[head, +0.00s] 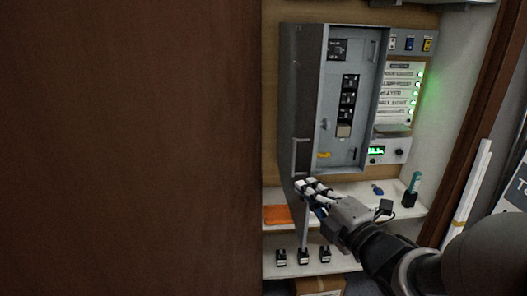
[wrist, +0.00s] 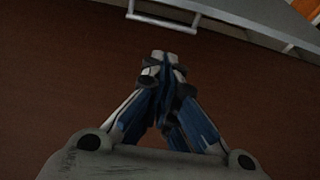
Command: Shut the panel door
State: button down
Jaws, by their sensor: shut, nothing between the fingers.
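The grey electrical panel (head: 350,60) hangs on the back wall of the cabinet, its breakers exposed. The panel door (head: 299,75) stands open at the panel's left side, seen at a steep angle. A light bar handle (head: 295,157) is near the door's lower end. In the wrist view my fingers (wrist: 163,56) are closed together and empty. A pale bar handle (wrist: 162,23) shows just beyond the fingertips, apart from them in the picture.
A large brown wooden panel (head: 130,150) fills the left of the head view. Shelves below the panel hold an orange item (head: 277,215), several small black blocks (head: 303,256) and a teal-handled tool (head: 414,183).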

aim_at(306, 170)
jog(key=b+x, duration=0.1)
jog(key=x, duration=0.8)
jog(key=shift+s+d, duration=0.15)
jog(key=shift+d, duration=1.9)
jog(key=shift+d, duration=0.1)
